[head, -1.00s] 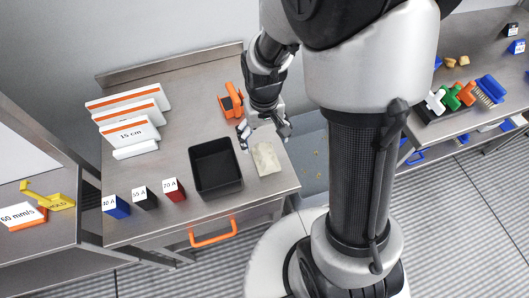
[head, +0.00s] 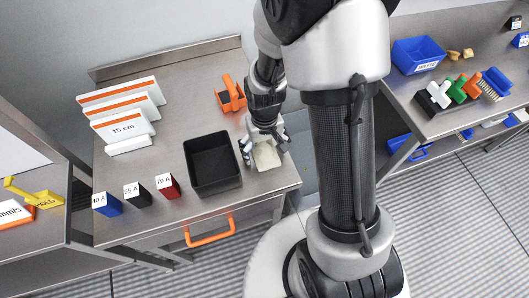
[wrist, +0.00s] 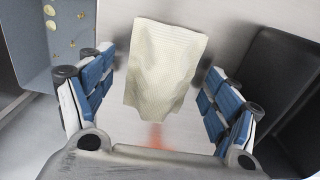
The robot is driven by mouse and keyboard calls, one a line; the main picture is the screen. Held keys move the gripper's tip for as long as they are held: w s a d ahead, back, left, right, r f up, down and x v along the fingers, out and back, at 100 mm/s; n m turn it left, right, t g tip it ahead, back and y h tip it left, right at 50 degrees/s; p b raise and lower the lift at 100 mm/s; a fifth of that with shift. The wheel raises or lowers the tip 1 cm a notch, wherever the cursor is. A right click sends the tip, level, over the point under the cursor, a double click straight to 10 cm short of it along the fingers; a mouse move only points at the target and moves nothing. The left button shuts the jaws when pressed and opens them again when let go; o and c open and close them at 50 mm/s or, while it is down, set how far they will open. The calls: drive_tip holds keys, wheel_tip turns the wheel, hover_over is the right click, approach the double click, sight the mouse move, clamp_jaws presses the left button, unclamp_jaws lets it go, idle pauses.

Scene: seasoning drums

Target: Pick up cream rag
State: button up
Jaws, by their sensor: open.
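The cream rag (head: 267,157) lies on the steel table near its right front corner, just right of the black tray. In the wrist view the rag (wrist: 165,65) is a ribbed, slightly rumpled cloth lying between the two fingers. My gripper (head: 264,150) is over the rag with its fingers spread to either side. In the wrist view my gripper (wrist: 158,105) is open, with blue-padded fingers apart from the rag on both sides. The far part of the rag is partly covered by the gripper in the head view.
The black tray (head: 212,186) stands close on the left of the gripper. An orange tool (head: 231,93) lies behind. Small blue, black and red blocks (head: 167,187) stand at the front. A grey-blue bin (wrist: 61,40) with bits inside is beside the table.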

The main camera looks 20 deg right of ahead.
sight(264, 147)
drive_tip(key=shift+c, duration=0.3)
drive_tip(key=c, duration=1.2)
drive_tip(key=shift+o, duration=0.2)
drive_tip(key=shift+r, duration=0.1)
wheel_tip(264, 147, up, 19)
drive_tip(key=p, duration=0.7)
drive_tip(key=w+f+b, duration=0.1)
drive_tip(key=w+f, duration=0.3)
drive_tip(key=f, duration=0.2)
drive_tip(key=shift+w+f, duration=0.15)
drive_tip(key=shift+w, duration=0.05)
